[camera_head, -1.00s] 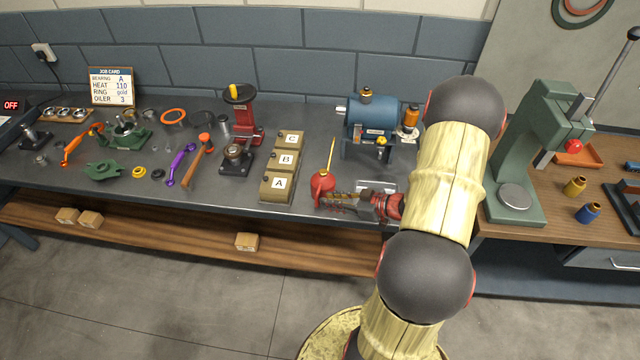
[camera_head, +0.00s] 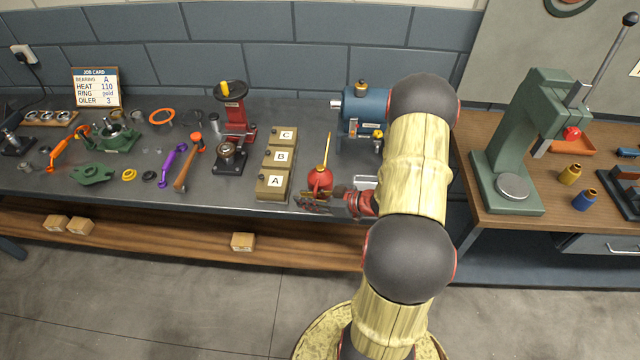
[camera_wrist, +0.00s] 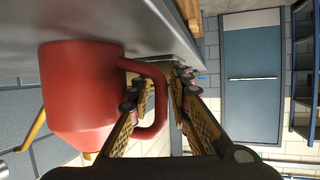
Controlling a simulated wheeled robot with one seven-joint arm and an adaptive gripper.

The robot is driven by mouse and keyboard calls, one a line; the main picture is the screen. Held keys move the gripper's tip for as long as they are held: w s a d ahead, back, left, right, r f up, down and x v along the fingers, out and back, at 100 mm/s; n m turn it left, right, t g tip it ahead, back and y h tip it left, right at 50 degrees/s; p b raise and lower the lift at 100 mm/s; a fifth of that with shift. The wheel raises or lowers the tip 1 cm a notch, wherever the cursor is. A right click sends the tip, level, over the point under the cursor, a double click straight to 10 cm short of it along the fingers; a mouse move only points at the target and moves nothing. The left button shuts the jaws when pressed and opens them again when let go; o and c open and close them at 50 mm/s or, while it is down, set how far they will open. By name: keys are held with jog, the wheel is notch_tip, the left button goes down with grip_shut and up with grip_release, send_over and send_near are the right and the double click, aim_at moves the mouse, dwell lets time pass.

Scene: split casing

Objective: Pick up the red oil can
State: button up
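The red oil can (camera_head: 320,180), with a thin yellow spout, stands upright on the grey bench to the right of the lettered boxes. Contact cannot be told. In the head view my gripper (camera_head: 312,200) is low at the bench's front edge, just before the can.
Boxes A (camera_head: 273,183), B and C stand close left of the can. A blue motor unit (camera_head: 366,105) stands behind it to the right. A green press (camera_head: 515,150) stands on the right-hand wooden bench. Tools and parts lie farther left.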

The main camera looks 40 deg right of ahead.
jog(key=shift+w+a+f, duration=0.2)
jog(key=shift+w, duration=0.25)
jog(key=shift+c, duration=0.4)
jog(key=c, duration=0.4)
jog(key=shift+r, duration=0.1)
grip_shut()
